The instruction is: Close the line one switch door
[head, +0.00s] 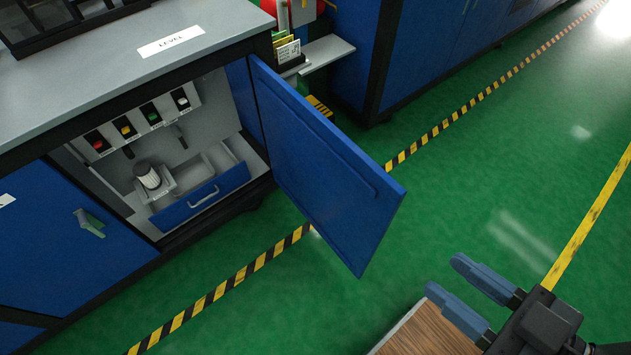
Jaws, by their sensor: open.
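The blue switch door (325,163) stands wide open in the head view, swung out from the right side of the cabinet opening. Its free edge points toward the lower right, over the green floor. Inside the cabinet are red, yellow, green and white switches (137,122), a ribbed white cylinder (147,176) and a blue-fronted drawer (199,200). My gripper (445,277) is at the lower right with its two blue fingers spread apart and nothing between them. It is to the right of the door's free edge and apart from it.
A wooden surface (425,335) lies at the bottom, beside my gripper. A closed blue door with a handle (90,223) is left of the opening. A small grey shelf (325,52) juts out behind the door. The green floor (480,170) right of the door is clear.

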